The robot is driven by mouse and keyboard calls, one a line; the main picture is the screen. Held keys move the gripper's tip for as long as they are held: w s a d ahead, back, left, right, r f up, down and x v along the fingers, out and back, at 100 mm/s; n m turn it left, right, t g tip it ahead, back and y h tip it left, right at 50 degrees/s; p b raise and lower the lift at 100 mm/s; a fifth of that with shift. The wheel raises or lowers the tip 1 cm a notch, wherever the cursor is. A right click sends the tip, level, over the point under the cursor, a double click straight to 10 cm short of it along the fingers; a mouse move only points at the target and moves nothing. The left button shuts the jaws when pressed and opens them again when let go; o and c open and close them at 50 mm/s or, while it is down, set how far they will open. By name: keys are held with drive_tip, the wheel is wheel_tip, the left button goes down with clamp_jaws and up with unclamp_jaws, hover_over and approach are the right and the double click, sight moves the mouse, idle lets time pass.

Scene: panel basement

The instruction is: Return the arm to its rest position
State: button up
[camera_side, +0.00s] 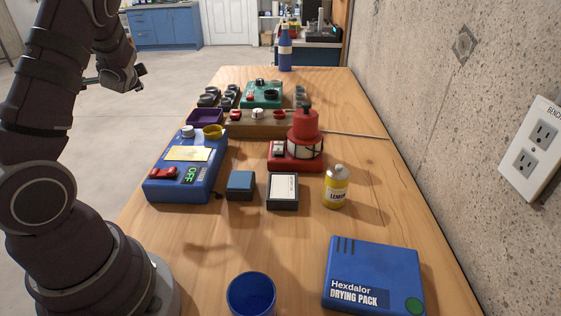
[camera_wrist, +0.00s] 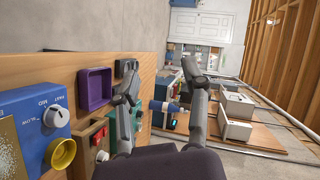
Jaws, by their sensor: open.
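My gripper (camera_side: 126,78) is raised at the left side of the table, above and apart from everything on it. In the wrist view its two fingers (camera_wrist: 160,88) are spread apart with nothing held between them. My arm rises at the left of the side view and is bent at the top. The wooden table (camera_side: 290,235) lies to the right of the arm.
A blue control box (camera_side: 205,183) stands nearest the arm, with a purple tray (camera_side: 205,117) behind it. A red beacon device (camera_side: 297,160), a yellow can (camera_side: 337,186), a blue cup (camera_side: 251,293) and a blue drying pack (camera_side: 373,272) are on the table. A concrete wall bounds the right.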

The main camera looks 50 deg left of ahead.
drive_tip(key=w+d+n+t+h, duration=0.1)
drive_tip(key=w+d+n+h, duration=0.15)
drive_tip(key=d, duration=0.45)
drive_tip(key=w+d+n+t+h, duration=0.1)
drive_tip(key=w+d+h, duration=0.25)
drive_tip(key=d, duration=0.25)
drive_tip(key=s+d+m+g+h, duration=0.1)
drive_tip(key=s+d+h, duration=0.3)
drive_tip(key=d, duration=0.7)
drive_tip(key=s+d+m+h, duration=0.1)
drive_tip(key=s+d+h, duration=0.3)
drive_tip(key=d, duration=0.7)
drive_tip(key=shift+s+d+r+g, duration=0.2)
drive_tip(key=shift+s+r+g, duration=0.25)
drive_tip(key=shift+s, duration=0.6)
